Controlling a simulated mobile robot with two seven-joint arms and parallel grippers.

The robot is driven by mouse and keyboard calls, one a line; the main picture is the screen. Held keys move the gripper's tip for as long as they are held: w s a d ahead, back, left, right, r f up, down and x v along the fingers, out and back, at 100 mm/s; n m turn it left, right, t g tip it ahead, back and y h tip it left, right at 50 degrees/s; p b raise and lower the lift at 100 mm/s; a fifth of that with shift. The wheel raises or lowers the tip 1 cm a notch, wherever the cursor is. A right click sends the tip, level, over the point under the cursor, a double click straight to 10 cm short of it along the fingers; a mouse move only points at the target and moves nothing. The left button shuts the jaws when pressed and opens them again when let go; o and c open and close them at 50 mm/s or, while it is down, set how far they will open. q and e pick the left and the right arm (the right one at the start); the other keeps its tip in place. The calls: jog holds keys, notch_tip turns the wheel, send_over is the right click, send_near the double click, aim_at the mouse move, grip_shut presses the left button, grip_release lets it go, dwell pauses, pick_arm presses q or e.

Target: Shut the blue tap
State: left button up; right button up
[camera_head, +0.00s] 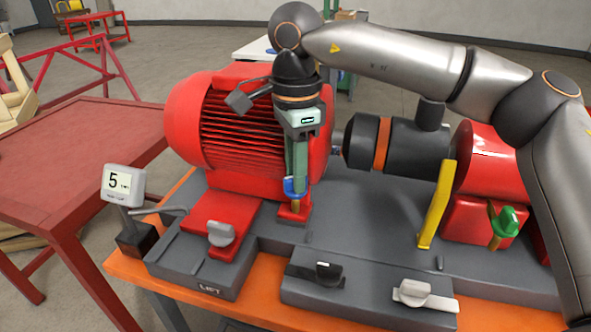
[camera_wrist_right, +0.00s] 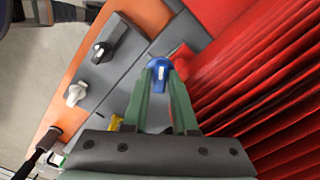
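The blue tap (camera_head: 292,188) sits on a small red block at the front of the red motor. In the right wrist view the blue tap (camera_wrist_right: 160,73) shows a rounded head with a white mark along its handle. My right gripper (camera_head: 298,178) reaches down onto it from above with two green fingers. In the right wrist view the right gripper (camera_wrist_right: 162,78) has one fingertip on each side of the tap's handle. The fingers are apart with the tap between them; whether they press on it I cannot tell. My left gripper is not in view.
A green tap (camera_head: 507,221) stands at the right beside a yellow post (camera_head: 437,205). A grey knob (camera_head: 221,233), black switch (camera_head: 328,272) and white switch (camera_head: 413,293) line the front. A display reading 5 (camera_head: 123,185) stands at left. The motor (camera_head: 222,120) rises close beside the gripper.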

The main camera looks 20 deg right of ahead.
grip_shut()
jog(key=shift+m, duration=0.3)
jog(key=m, duration=0.3)
jog(key=shift+m+p, duration=0.3)
jog(key=shift+m, duration=1.7)
jog(key=shift+o, duration=0.8)
grip_release()
jog(key=shift+r, duration=0.1)
